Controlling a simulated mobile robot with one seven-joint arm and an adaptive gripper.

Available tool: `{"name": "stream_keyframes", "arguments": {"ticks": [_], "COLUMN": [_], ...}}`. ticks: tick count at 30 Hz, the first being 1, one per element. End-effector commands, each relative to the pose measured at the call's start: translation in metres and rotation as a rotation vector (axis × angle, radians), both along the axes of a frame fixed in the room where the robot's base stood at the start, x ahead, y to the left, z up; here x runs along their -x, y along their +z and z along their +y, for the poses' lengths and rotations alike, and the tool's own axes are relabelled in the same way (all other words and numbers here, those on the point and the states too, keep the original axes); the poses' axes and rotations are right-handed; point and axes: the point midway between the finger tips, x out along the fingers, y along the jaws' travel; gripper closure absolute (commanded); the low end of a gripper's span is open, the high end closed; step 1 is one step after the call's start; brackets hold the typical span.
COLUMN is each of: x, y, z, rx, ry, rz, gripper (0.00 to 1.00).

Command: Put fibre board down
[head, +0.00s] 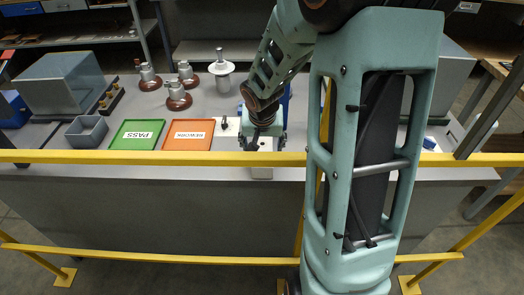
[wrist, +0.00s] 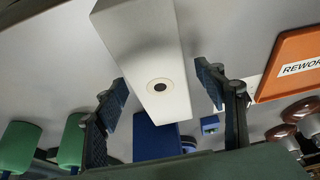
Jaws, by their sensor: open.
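My gripper (head: 264,142) is above the bench near its front edge, with its fingers apart. In the wrist view the open fingers (wrist: 166,97) stand either side of a white block (wrist: 140,45), and no grip on it shows.
An orange REWORK tray (head: 188,134) and a green PASS tray (head: 137,134) lie left of my gripper. Several brown-based insulators (head: 178,98) stand behind them. A grey bin (head: 86,132) is farther left. A yellow rail (head: 120,157) crosses before the bench. A blue object (wrist: 153,138) is near the block.

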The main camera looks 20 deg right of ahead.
Motion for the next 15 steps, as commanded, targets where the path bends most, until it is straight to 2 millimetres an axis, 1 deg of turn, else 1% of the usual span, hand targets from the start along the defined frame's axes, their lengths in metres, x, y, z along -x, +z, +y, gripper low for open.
{"name": "stream_keyframes", "arguments": {"ticks": [6, 15], "x": [-0.0003, -0.0001], "y": [0.0000, 0.0000], "z": [0.0000, 0.0001], "rx": [0.000, 0.000], "ry": [0.000, 0.000], "rz": [0.000, 0.000], "gripper": [0.37, 0.70]}}
